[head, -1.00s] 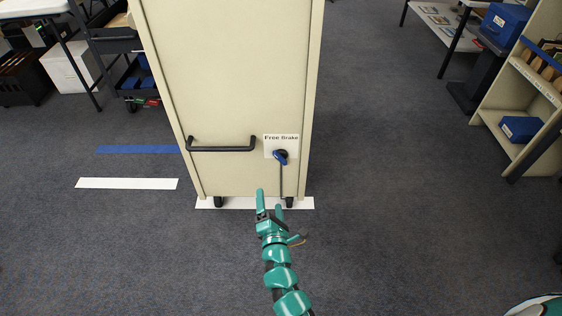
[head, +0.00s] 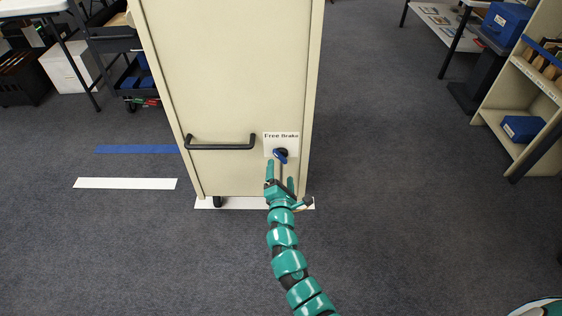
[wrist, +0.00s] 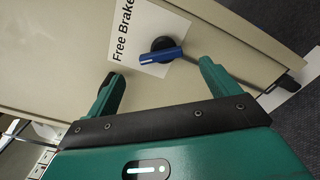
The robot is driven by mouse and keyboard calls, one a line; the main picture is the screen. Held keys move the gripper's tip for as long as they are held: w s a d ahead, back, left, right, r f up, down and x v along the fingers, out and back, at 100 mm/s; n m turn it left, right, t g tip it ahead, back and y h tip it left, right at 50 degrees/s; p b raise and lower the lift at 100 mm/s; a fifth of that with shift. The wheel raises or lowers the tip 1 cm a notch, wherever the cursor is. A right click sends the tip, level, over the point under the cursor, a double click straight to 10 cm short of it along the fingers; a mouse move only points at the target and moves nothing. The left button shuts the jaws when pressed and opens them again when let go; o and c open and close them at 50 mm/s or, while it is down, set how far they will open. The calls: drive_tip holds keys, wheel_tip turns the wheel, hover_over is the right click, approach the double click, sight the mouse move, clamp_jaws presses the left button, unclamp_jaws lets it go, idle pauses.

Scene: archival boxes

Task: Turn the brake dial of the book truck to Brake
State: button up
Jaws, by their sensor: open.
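The cream book truck (head: 230,90) stands upright in the middle of the head view. Its brake dial (head: 281,154), a black hub with a blue lever, sits on the lower right of its end panel, below a white label (head: 281,137) reading "Free Brake". My gripper (head: 280,172) is open and empty, just below the dial and close to the panel. In the wrist view the dial's blue lever (wrist: 160,56) lies ahead of the two green fingers, roughly between them and apart from both. A thin rod runs from the dial toward the truck's base.
A black handle (head: 221,146) is fixed left of the dial. A white floor strip (head: 240,204) lies under the truck; blue and white strips lie to its left. A shelf (head: 510,120) stands at right.

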sight(281, 158)
drive_tip(key=w+b, duration=0.1)
drive_tip(key=w, duration=0.4)
drive_tip(key=shift+w+f+b, duration=0.1)
drive_tip(key=shift+w+b, duration=0.25)
drive_tip(key=shift+w, duration=0.7)
drive_tip(key=c, duration=1)
